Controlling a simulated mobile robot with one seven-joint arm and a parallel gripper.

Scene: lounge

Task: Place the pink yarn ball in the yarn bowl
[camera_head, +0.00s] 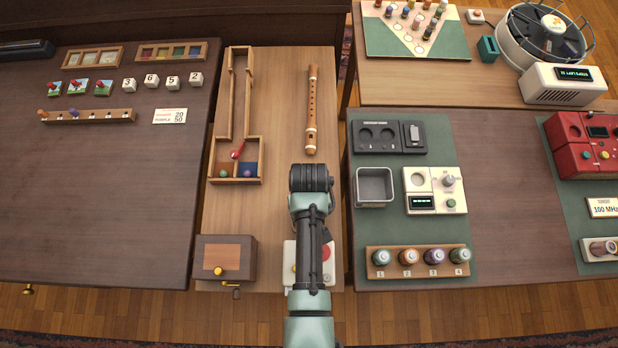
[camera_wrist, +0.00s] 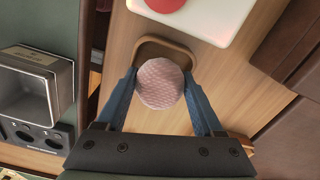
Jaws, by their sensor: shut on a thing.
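The pink yarn ball (camera_wrist: 161,84) sits between the two blue fingers of my gripper (camera_wrist: 162,92) in the wrist view. The fingers are closed on its sides. Just beyond the ball, a brown rounded wooden rim (camera_wrist: 178,43) shows on the light wood table, partly covered by the ball. I cannot tell for sure whether this is the yarn bowl. In the head view my arm hides the ball, the fingers and this rim.
A white box with a red button (camera_head: 325,252) stands near the rim, partly behind my arm. A wooden crank box (camera_head: 226,258) and a recorder (camera_head: 311,110) share the table. A metal bin (camera_head: 375,186) stands on the right table.

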